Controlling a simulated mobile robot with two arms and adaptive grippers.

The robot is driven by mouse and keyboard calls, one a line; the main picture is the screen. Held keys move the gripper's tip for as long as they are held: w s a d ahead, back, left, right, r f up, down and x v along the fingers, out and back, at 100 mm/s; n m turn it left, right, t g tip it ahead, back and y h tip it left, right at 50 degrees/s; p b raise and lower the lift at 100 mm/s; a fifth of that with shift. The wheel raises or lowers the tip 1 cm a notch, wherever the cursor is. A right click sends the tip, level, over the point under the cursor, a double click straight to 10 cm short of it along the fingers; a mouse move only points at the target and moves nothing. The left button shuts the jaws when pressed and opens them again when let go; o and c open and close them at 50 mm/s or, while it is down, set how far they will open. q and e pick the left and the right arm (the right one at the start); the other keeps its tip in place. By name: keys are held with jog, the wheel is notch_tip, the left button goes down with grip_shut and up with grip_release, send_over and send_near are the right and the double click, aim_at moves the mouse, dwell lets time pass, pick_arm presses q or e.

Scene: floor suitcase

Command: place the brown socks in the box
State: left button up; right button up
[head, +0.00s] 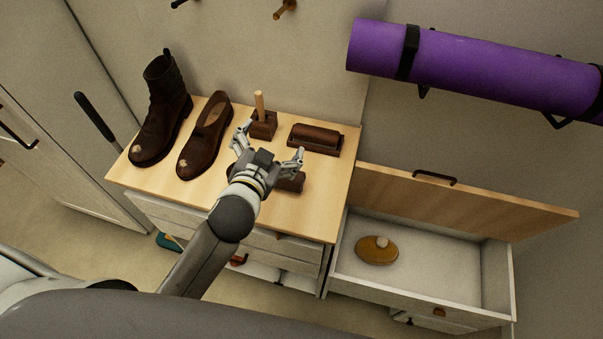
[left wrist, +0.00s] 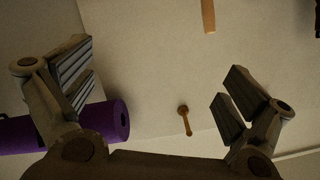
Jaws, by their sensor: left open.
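I cannot pick out any brown socks for certain. A dark brown item (head: 292,182) lies on the wooden top, partly hidden behind my left gripper, and I cannot tell what it is. My left gripper (head: 270,146) is open over the cabinet top with nothing between its fingers. The left wrist view shows its spread fingers (left wrist: 155,92) facing the wall. An open white compartment (head: 460,270) with a raised wooden lid (head: 470,200) stands at the right and may be the box. An oval tan item (head: 376,250) with a pale knob lies inside it. My right gripper is not in view.
A dark boot (head: 160,110) and a brown shoe (head: 205,135) stand on the wooden top (head: 335,205). Behind my gripper are a small block with an upright stick (head: 262,120) and a brown block-shaped item (head: 315,138). A purple rolled mat (head: 480,68) hangs on the wall.

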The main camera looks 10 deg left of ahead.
pick_arm(q)
jog(key=w+d+r+m+t+h, duration=0.3)
jog(key=d+r+m+t+h, duration=0.2)
jog(key=d+r+m+h, duration=0.9)
jog(key=s+d+m+g+h, duration=0.5)
jog(key=s+d+m+g, duration=0.2)
jog(key=d+m+g, duration=0.6)
jog(key=m+g+y, duration=0.5)
jog(key=g+y, duration=0.2)
jog(key=y, duration=1.2)
send_near(286, 181)
jog(key=shift+w+f, duration=0.3)
jog(key=shift+f, duration=0.1)
jog(key=f, duration=0.2)
jog(key=f+p, duration=0.1)
jog(key=f, duration=0.1)
jog(key=shift+a+f, duration=0.2)
jog(key=shift+a, duration=0.05)
jog(key=shift+f, duration=0.6)
jog(key=shift+f+p, duration=0.35)
jog(key=shift+p, duration=0.2)
notch_tip(286, 181, down, 4)
jog(key=shift+r+p, duration=0.2)
jog(key=shift+p, duration=0.4)
jog(key=shift+w+f, duration=0.1)
jog(key=shift+f, duration=0.35)
